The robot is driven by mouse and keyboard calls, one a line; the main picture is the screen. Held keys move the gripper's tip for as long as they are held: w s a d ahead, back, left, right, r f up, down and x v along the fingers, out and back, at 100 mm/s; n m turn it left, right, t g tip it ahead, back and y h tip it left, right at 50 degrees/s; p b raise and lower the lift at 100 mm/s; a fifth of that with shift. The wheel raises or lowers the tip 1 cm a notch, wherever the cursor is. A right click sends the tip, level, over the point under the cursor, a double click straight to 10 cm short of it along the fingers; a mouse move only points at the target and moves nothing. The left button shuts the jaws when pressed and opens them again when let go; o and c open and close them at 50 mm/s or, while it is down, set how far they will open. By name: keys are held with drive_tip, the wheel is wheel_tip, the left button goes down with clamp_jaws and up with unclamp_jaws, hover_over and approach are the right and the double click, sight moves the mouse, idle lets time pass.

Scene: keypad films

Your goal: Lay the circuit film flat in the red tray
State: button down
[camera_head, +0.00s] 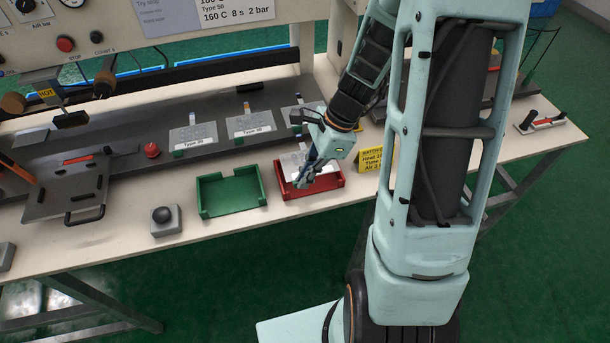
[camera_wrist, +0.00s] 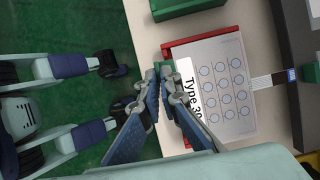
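The circuit film, a pale sheet marked "Type 30" (camera_wrist: 216,85), shows face-on at the red tray (camera_wrist: 200,42) in the wrist view. Its striped tail reaches right, past the tray's edge. In the head view the film (camera_head: 293,160) is partly hidden by my gripper (camera_head: 304,177) at the red tray (camera_head: 320,187). My gripper (camera_wrist: 161,74) has its fingertips close together beside the film's label edge. The right finger overlaps part of the film in the picture. I cannot tell whether the film's edge is between the fingers or whether the film lies fully flat.
An empty green tray (camera_head: 232,191) stands left of the red one. A yellow sign (camera_head: 374,160) stands close right of the red tray.

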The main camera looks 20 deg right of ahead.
drive_tip(key=shift+f+b, duration=1.65)
drive_tip(key=shift+f, duration=0.75)
drive_tip(key=shift+f+b, duration=0.3)
drive_tip(key=shift+f, duration=0.1)
drive_tip(key=c, duration=2.1)
unclamp_jaws()
drive_tip(key=shift+r, duration=0.1)
drive_tip(key=v, duration=1.2)
